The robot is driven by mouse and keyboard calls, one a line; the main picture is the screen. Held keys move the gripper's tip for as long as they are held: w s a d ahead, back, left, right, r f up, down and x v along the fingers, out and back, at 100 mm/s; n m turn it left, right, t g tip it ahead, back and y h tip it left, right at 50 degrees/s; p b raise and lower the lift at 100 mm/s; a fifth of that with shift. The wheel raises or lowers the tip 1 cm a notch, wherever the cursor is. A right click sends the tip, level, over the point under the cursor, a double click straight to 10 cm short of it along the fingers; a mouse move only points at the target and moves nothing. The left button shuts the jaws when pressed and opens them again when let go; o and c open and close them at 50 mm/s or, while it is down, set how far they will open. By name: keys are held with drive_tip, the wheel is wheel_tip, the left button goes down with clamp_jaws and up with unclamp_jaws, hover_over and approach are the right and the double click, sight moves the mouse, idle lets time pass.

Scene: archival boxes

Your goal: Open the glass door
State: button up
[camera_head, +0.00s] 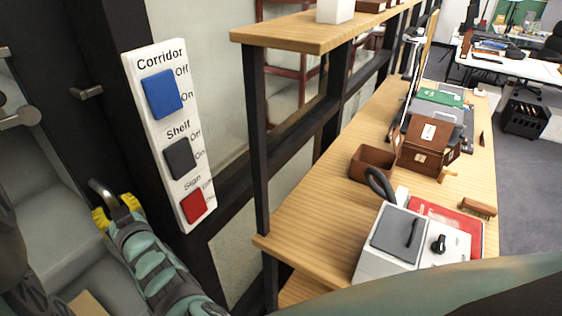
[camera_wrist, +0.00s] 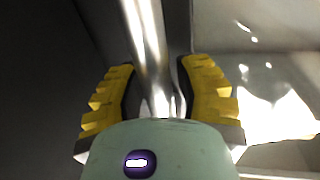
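A grey metal handle (camera_head: 101,190) shows at the lower left in the head view, beside a dark frame. It also shows in the wrist view as a shiny bar (camera_wrist: 146,45). My gripper (camera_head: 118,208) has its yellow fingers on either side of this handle. In the wrist view, the bar runs between the fingers (camera_wrist: 158,95). Whether both fingers press on it is not clear. The pale pane (camera_head: 35,180) at the left appears to be the glass door. Its edges are partly outside the view or behind my arm.
A white switch panel (camera_head: 165,135) with blue, black and red switches is just right of the handle. A wooden shelf unit (camera_head: 310,215) stands further right, carrying a white device (camera_head: 385,260) and brown boxes (camera_head: 425,143). Grey floor (camera_head: 530,205) is open at far right.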

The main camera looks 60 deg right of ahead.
clamp_jaws()
idle(0.5)
